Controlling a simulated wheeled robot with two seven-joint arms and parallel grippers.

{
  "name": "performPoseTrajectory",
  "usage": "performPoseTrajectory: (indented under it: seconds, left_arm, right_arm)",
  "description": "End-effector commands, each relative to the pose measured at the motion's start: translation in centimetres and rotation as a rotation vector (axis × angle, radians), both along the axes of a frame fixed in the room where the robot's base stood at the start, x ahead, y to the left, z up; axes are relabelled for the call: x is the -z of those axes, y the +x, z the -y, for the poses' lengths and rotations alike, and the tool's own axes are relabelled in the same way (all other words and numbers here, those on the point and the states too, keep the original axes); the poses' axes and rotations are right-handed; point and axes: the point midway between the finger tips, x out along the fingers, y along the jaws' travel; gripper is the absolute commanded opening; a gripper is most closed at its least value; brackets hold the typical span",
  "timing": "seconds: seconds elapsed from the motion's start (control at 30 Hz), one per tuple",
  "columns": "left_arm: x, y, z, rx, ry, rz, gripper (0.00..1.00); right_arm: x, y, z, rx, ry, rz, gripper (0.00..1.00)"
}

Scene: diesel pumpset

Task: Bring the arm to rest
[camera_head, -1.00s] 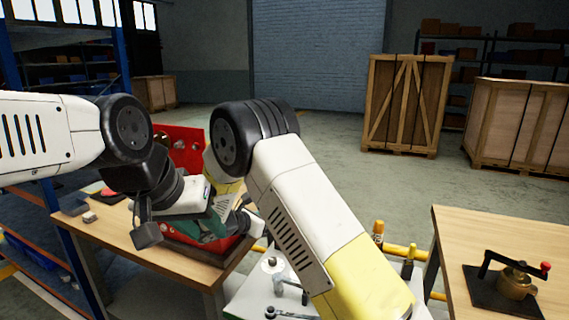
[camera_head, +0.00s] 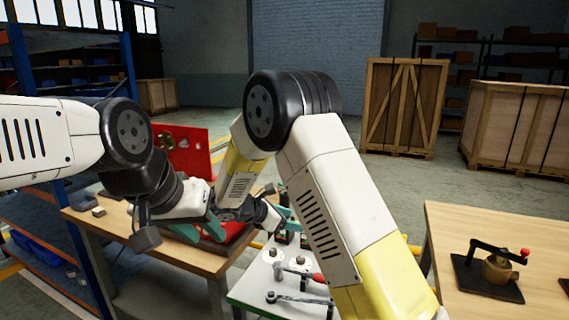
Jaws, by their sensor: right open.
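My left gripper (camera_head: 198,230) hangs over the left workbench, at the end of the white and black arm from the left. Its two teal fingers show apart, with red parts behind and below them; I see nothing between them. My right arm rises from the bottom right to a black elbow (camera_head: 290,108), and its white and yellow forearm drops behind that. My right gripper (camera_head: 287,219) is open and points right, near the left bench's right edge and above the far end of the grey-white table. Its teal fingers are partly hidden by my upper arm.
The left workbench (camera_head: 185,263) carries a red panel (camera_head: 185,150). The grey-white table (camera_head: 250,290) holds a red-handled tool (camera_head: 302,275), a wrench (camera_head: 298,298) and small parts. Wooden crates (camera_head: 403,105) stand behind open floor.

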Motion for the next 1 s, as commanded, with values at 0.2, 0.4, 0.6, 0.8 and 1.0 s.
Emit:
performPoseTrajectory:
  seconds: [0.2,0.4,0.6,0.8,1.0]
  left_arm:
    - [0.0,0.0,0.0,0.0,0.0,0.0,0.36]
    - [0.0,0.0,0.0,0.0,0.0,0.0,0.36]
    - [0.0,0.0,0.0,0.0,0.0,0.0,0.36]
    - [0.0,0.0,0.0,0.0,0.0,0.0,0.36]
    - [0.0,0.0,0.0,0.0,0.0,0.0,0.36]
  right_arm:
    - [-2.8,-2.7,4.2,0.185,0.193,0.029,0.61]
    - [-6.2,-7.8,9.1,0.463,0.489,0.091,0.61]
    - [-9.5,-14.4,12.4,0.786,0.835,0.188,0.61]
    - [-12.3,-20.8,13.7,1.087,1.176,0.306,0.61]
    - [-14.7,-26.0,13.4,1.348,1.501,0.431,0.61]
